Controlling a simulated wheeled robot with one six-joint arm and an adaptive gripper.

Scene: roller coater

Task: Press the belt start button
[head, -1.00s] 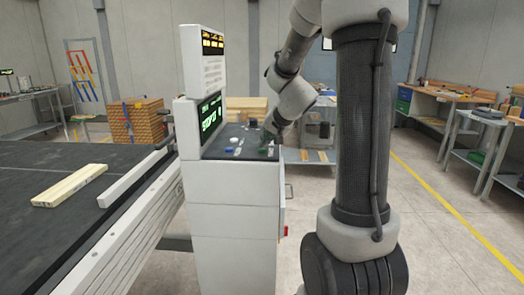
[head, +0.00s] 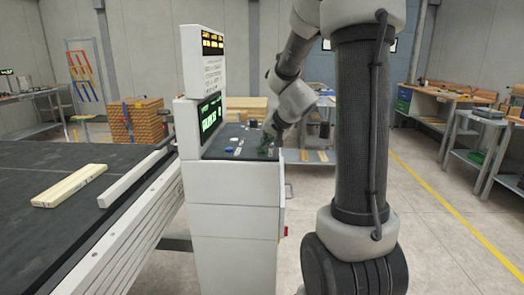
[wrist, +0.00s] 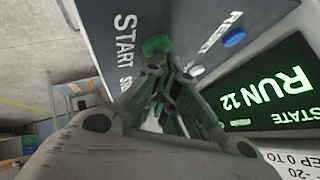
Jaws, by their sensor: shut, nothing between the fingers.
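The green start button (wrist: 157,44) sits on the dark panel top beside the word START in the wrist view. My gripper (wrist: 163,68) is shut and empty. Its fingertips are right at the near edge of the green button and overlap it in the picture; I cannot tell whether they touch it. In the head view my gripper (head: 268,150) is low over the right part of the control panel (head: 222,152), and the green button cannot be made out behind it. The panel screen (wrist: 262,92) reads STATE RUN 12.
A blue button (wrist: 233,38) marked RESET lies right of the green one. The white console (head: 232,205) stands beside the dark belt (head: 60,225), which bears a wooden plank (head: 70,186).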

